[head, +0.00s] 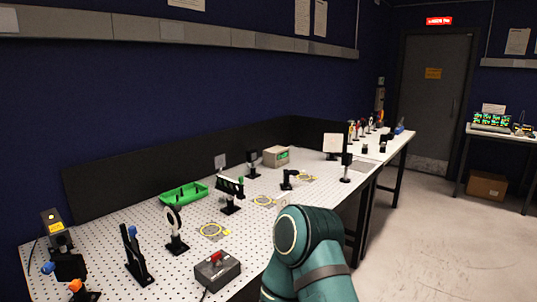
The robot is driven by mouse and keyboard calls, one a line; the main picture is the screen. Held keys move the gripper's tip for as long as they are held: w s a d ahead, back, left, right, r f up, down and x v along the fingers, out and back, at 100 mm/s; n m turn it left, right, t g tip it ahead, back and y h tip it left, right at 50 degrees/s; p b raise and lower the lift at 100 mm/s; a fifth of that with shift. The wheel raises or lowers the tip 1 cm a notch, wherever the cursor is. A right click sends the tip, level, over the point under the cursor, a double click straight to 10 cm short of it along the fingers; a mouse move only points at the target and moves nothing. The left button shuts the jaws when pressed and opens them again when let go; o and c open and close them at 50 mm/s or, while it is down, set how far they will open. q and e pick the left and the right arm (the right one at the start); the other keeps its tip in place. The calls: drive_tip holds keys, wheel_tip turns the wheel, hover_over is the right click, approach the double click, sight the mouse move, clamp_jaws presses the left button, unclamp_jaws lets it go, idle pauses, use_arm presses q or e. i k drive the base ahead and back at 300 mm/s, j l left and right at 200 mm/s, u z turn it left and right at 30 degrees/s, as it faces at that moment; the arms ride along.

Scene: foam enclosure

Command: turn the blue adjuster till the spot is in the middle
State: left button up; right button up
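A blue knob (47,268) sits on the left side of a black mount (70,267) at the near left end of the perforated optical table (110,235). A smaller blue part (132,231) shows at the top of a black upright mount (137,262) to its right. An orange knob (75,285) is low at the near left edge. A white square screen (333,143) stands at the far end of the table. I cannot make out a spot on it. Neither gripper shows; only a teal arm link of mine rises at the bottom centre.
A black ring mount (175,232), a grey box with a red button (217,270), a green tray (184,194) and several posts stand on the table. A black box with a yellow label (55,230) is at the left. Open floor (430,220) lies to the right.

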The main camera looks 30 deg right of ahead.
sight(49, 267)
drive_tip(key=z, duration=1.05)
drive_tip(key=u, duration=1.4)
drive_tip(key=z, duration=1.4)
drive_tip(key=k+j+u, duration=0.1)
drive_tip(key=j+u, duration=0.15)
drive_tip(key=j, duration=0.15)
drive_tip(key=j+u, duration=0.3)
drive_tip(key=k+j, duration=0.05)
drive_tip(key=j, duration=0.05)
